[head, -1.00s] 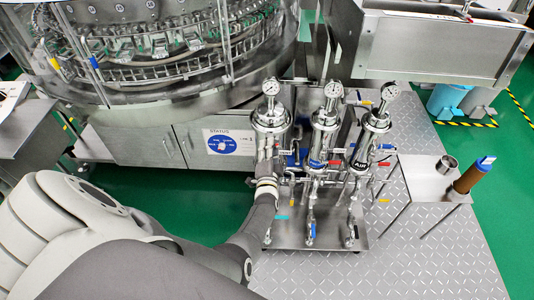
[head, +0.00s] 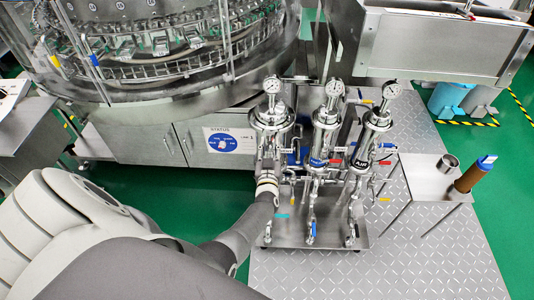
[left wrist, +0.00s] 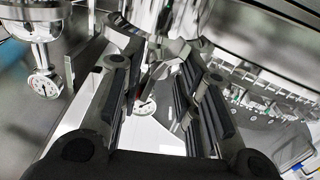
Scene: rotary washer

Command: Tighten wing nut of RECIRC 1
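Three upright steel filter housings with round gauges stand on a skid. The left housing (head: 271,118) is the one by my left gripper; its lower part and any label are hidden by the gripper. The middle housing (head: 326,125) has a blue label and the right one (head: 372,135) a black AIR label. My left gripper (head: 268,163) is upright against the front of the left housing's lower end. In the left wrist view its two black-padded fingers (left wrist: 158,78) stand apart, with shiny metal parts at their far ends. I cannot make out the wing nut clearly. My right gripper is not in view.
The round washer (head: 150,60) with its clear guard is behind left, above a cabinet with a blue STATUS sign (head: 222,141). Coloured valve handles and pipes crowd the skid (head: 290,236). A small side table (head: 425,180) holds a metal cup and a brown cylinder.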

